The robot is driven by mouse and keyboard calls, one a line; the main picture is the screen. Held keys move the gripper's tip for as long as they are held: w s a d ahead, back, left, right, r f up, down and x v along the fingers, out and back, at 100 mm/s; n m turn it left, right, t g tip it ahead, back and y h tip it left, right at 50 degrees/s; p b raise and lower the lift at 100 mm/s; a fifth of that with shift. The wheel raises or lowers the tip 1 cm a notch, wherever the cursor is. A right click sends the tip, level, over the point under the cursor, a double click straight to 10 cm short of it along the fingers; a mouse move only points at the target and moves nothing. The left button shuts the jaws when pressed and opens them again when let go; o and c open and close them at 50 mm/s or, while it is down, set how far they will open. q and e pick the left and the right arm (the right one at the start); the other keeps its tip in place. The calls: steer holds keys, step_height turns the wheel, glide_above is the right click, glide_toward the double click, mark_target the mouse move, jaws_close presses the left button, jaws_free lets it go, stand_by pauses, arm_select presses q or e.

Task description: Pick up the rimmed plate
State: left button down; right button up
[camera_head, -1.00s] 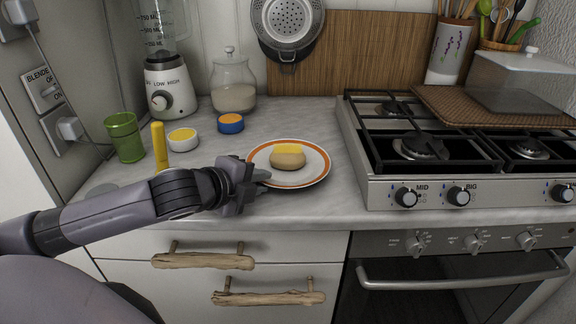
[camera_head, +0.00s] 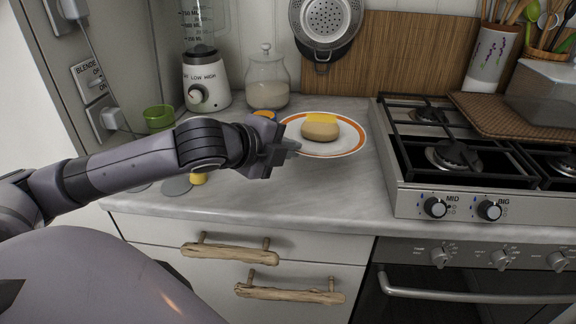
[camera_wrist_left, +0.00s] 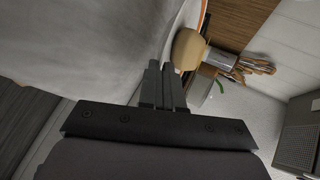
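The rimmed plate (camera_head: 347,148) is white with an orange band near its edge. A round bun (camera_head: 320,131) with a yellow slab (camera_head: 321,117) on top sits on it. My left gripper (camera_head: 290,146) is at the plate's near left edge, and the plate appears raised a little above the counter. In the left wrist view the two fingers (camera_wrist_left: 162,82) are close together, with the plate (camera_wrist_left: 190,14) and bun (camera_wrist_left: 186,50) just beyond the tips. The rim's contact with the fingers is largely hidden. My right gripper is not in view.
The stove (camera_head: 405,185) stands close to the plate's right. A blender (camera_head: 205,82), a glass jar (camera_head: 267,80) and a green cup (camera_head: 159,117) stand behind. An orange-topped small bowl (camera_head: 265,113) is partly hidden.

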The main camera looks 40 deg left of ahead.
arm_select(q)
step_height(320, 180, up, 12)
steer(key=p, duration=0.3)
steer(key=shift+r, duration=0.25)
